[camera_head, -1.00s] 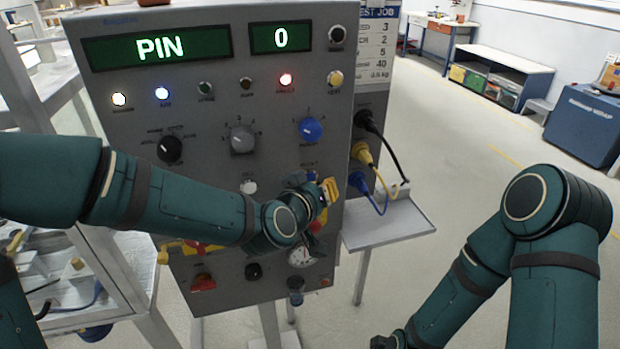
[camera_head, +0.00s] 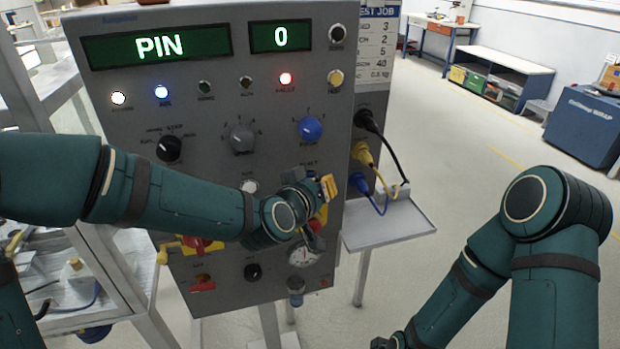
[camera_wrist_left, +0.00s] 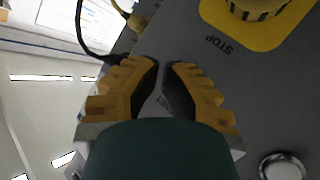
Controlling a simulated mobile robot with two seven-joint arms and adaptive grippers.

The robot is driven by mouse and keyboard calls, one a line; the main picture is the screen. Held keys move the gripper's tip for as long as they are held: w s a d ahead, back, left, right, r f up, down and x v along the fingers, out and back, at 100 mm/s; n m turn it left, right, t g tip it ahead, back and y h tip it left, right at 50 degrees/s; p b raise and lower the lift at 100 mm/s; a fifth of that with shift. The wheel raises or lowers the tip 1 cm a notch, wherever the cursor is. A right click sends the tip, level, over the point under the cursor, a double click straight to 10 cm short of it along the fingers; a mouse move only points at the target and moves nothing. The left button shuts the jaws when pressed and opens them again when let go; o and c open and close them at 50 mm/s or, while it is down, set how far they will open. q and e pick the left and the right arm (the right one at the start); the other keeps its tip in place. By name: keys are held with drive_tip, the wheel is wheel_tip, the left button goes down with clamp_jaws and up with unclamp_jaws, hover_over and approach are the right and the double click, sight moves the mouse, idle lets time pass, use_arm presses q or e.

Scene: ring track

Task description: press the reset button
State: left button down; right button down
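The grey control panel (camera_head: 205,130) faces me, with displays reading PIN and 0. My left gripper (camera_head: 329,187) is in front of its right side, just below the RESET label (camera_head: 308,163). In the left wrist view its yellow fingers (camera_wrist_left: 160,70) are nearly together, with a narrow gap and nothing held. Part of a label ending in "ET" shows between them. The reset button itself is hidden behind the gripper; I cannot tell whether the fingertips touch it.
The yellow STOP plate (camera_wrist_left: 258,25) with its knob is close to the fingers. A round silver button (camera_wrist_left: 283,167) lies to the other side. Black, yellow and blue cables (camera_head: 377,165) plug into the panel's right side above a small grey shelf (camera_head: 390,225).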

use_arm(q)
drive_tip(key=shift+w+a, duration=0.15)
drive_tip(key=shift+w, duration=0.25)
idle(0.3)
drive_tip(key=shift+s, duration=0.15)
drive_tip(key=shift+s+d+b, duration=0.25)
drive_tip(key=shift+s+b, duration=0.05)
drive_tip(key=shift+s, duration=0.35)
drive_tip(key=shift+s, duration=0.1)
drive_tip(key=s, duration=0.1)
drive_tip(key=s+d, duration=0.1)
drive_tip(key=s, duration=0.2)
drive_tip(key=shift+s+d, duration=0.3)
idle(0.7)
